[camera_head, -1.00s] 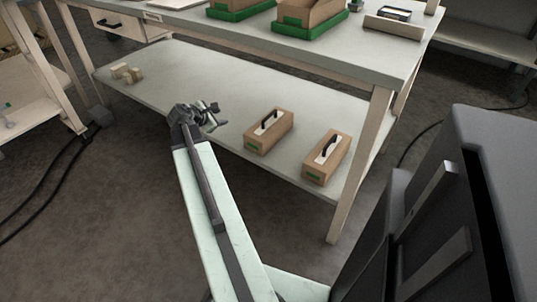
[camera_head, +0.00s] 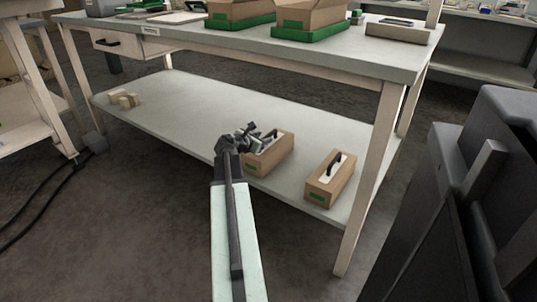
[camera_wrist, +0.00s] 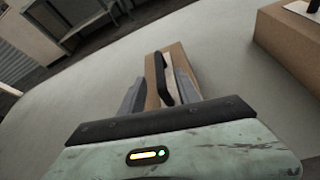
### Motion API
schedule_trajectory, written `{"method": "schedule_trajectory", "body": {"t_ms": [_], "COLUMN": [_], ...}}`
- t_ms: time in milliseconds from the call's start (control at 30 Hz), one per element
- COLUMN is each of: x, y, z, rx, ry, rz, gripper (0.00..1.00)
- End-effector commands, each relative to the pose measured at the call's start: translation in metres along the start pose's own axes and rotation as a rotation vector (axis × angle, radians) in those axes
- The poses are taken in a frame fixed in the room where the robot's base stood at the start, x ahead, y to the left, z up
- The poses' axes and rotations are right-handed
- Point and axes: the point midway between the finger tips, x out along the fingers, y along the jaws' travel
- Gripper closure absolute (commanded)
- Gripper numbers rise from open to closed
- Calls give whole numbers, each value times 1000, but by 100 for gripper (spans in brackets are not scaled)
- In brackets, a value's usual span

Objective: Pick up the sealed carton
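Two brown cartons with black handles on white tops and green labels sit upright on the lower shelf. The left carton (camera_head: 270,163) is partly hidden behind my gripper (camera_head: 252,136); the right carton (camera_head: 330,182) stands clear. In the wrist view, one carton (camera_wrist: 177,58) with its black handle (camera_wrist: 162,78) lies ahead between the spread fingers of my gripper (camera_wrist: 160,92). My gripper is open; I cannot tell whether a finger touches the carton or handle. A second carton (camera_wrist: 290,48) shows at the right edge there.
The lower shelf (camera_head: 190,108) is mostly bare, with small tan blocks (camera_head: 124,98) at its left end. The worktop (camera_head: 190,38) above carries open cartons in green trays (camera_head: 300,33). A table leg (camera_head: 366,185) stands right of the cartons. A dark grey body is at the right.

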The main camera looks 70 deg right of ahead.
Motion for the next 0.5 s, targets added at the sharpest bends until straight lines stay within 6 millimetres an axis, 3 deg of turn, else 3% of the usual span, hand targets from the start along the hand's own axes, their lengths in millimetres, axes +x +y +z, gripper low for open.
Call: {"method": "schedule_trajectory", "body": {"t_ms": [167, 400, 500], "x": [35, 38, 37], "y": [0, 0, 0], "z": [-4, -1, -1], "rx": [1, 0, 0], "ry": [0, 1, 1], "rz": [-1, 1, 1], "gripper": [60, 60, 85]}}
